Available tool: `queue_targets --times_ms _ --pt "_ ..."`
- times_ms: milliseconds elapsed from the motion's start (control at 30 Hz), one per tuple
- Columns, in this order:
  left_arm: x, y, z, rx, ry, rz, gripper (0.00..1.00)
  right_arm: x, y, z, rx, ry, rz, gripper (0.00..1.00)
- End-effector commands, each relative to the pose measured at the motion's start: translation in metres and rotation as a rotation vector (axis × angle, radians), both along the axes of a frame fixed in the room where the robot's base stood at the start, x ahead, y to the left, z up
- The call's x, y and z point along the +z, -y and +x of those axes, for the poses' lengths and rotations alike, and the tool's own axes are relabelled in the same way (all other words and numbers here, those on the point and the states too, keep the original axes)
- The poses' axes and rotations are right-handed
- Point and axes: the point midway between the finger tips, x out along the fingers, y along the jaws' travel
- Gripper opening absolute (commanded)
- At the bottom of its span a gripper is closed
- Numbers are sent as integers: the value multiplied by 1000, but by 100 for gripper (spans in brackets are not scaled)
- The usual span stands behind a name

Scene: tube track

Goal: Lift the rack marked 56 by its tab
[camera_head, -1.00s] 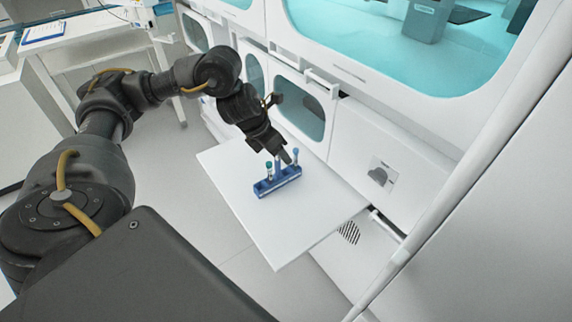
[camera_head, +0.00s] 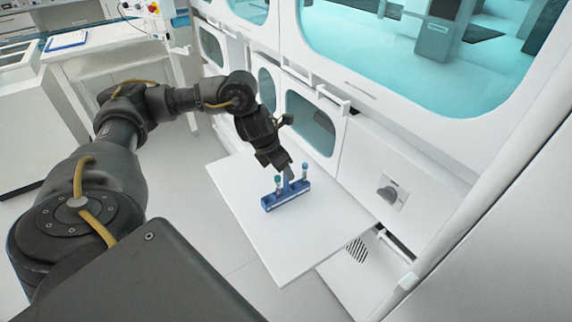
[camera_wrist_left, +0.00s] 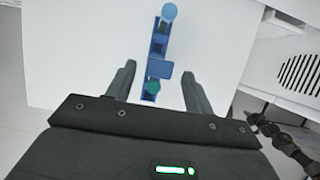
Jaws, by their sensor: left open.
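A blue rack (camera_head: 287,198) stands on the white board and holds a teal-capped tube (camera_head: 278,180) and a blue-capped tube (camera_head: 305,170). Its number is not readable. In the left wrist view, the rack (camera_wrist_left: 158,45) runs up the picture, with its flat blue tab (camera_wrist_left: 160,70) near the middle. My left gripper (camera_head: 287,171) is above the rack, close to the tab. In the left wrist view its fingers (camera_wrist_left: 158,68) are open, one on each side of the tab, with gaps on both sides. Contact is not visible. My right gripper is not in view.
The white board (camera_head: 250,218) is otherwise clear around the rack. A white cabinet wall with tinted windows (camera_head: 310,125) and a knob (camera_head: 390,194) rises just behind it. A bench with a clipboard (camera_head: 67,40) is at the far left.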

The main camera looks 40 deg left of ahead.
Motion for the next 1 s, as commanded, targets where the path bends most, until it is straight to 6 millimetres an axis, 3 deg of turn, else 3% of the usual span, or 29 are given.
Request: queue_targets --times_ms 300,600,1000 --pt "-38 3 19 2 -4 0 53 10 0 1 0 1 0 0" --pt "-43 4 21 1 -1 1 53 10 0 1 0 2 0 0" --pt "-43 4 21 1 -1 0 2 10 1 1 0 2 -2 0"
